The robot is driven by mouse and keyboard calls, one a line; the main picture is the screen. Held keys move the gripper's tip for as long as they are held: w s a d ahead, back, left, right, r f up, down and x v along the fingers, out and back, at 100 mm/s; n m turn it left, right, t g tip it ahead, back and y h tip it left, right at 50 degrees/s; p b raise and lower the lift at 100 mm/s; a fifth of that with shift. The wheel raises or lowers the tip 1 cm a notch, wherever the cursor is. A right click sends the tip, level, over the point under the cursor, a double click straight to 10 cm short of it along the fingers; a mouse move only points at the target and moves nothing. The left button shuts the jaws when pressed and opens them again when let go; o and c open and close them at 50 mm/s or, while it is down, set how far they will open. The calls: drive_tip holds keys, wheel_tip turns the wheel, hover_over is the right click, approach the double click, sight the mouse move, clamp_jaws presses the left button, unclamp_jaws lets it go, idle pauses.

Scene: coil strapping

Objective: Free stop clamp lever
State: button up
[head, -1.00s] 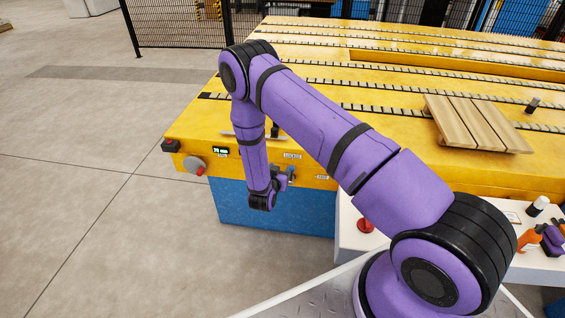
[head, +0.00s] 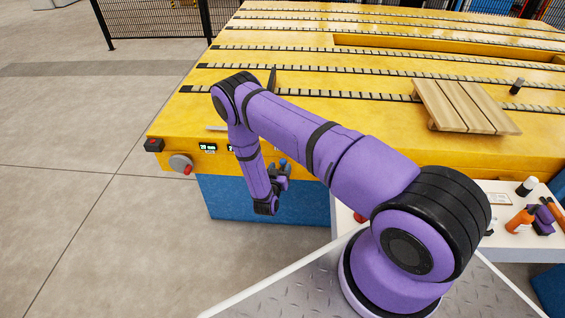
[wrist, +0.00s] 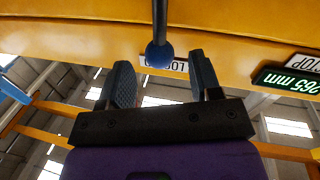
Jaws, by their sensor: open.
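The stop clamp lever shows in the wrist view as a dark rod ending in a round blue knob (wrist: 158,52). It is in front of the yellow machine edge, over a white label (wrist: 178,66) of which only "LOC" reads. My gripper (wrist: 165,80) is open, with one finger on each side of the knob's line. The knob is just beyond the fingertips, and I see no contact. In the head view my gripper (head: 284,170) is at the table's front edge, near the blue knob (head: 283,162). My arm hides the lever's rod there.
The yellow slotted table (head: 330,78) fills the far side, with a wooden pallet (head: 465,105) on it. A red-tipped handwheel (head: 180,163) juts from the front left. A white side bench (head: 490,200) with bottles and tools is at the right. Open floor is at the left.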

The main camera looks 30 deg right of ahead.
sight(282, 164)
drive_tip(key=shift+x, duration=1.85)
drive_tip(key=shift+c, duration=0.4)
clamp_jaws()
